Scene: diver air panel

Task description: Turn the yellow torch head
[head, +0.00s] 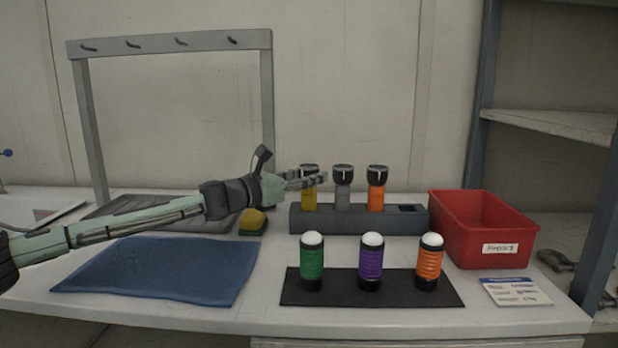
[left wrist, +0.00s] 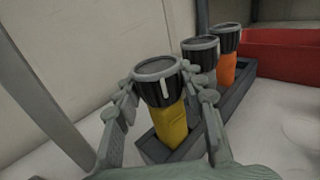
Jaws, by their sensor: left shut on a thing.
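The yellow torch (head: 309,199) stands upright in the left part of a grey rack (head: 345,224), its black head (head: 310,170) on top. In the left wrist view its yellow body (left wrist: 171,126) and black head (left wrist: 157,82) are close and central. My left gripper (head: 307,180) reaches in from the left and is shut on the black head, with a finger on either side of it in the left wrist view (left wrist: 158,90). A grey torch (head: 343,195) and an orange torch (head: 376,198) stand in the same rack to the right. My right gripper is not in view.
Green (head: 312,263), purple (head: 371,263) and orange (head: 430,263) lights stand on a black mat (head: 340,295) in front. A red bin (head: 484,244) is at right. A blue cloth (head: 160,275) and a sponge (head: 252,222) lie under and near my left arm. A hook rack (head: 170,42) stands behind.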

